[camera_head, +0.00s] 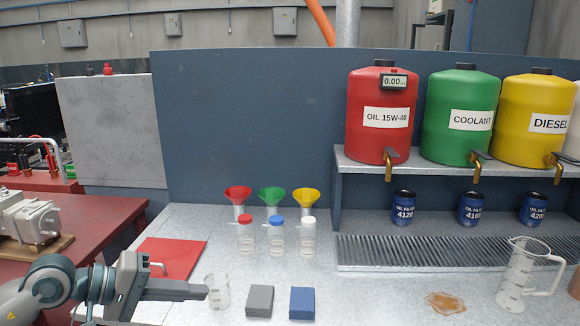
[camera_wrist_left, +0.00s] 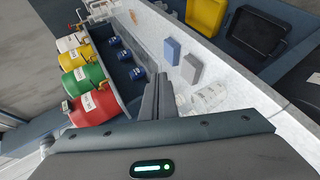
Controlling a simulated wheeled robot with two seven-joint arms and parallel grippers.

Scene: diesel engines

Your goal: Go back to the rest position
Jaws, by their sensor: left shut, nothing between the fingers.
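My left gripper (camera_head: 206,289) comes in from the left, low over the front left of the grey worktop (camera_head: 350,290) in the head view. Its fingers are shut and empty, and they also show shut in the left wrist view (camera_wrist_left: 160,85). A small clear beaker (camera_head: 218,291) stands right by the fingertips; whether they touch it I cannot tell. My right gripper is in neither view.
A grey block (camera_head: 260,300) and a blue block (camera_head: 302,302) lie right of the gripper. Capped jars (camera_head: 277,238) and funnels (camera_head: 271,196) stand behind. A clear measuring jug (camera_head: 520,275) stands right, near a brown spill (camera_head: 445,302). A shelf (camera_head: 450,168) holds drums.

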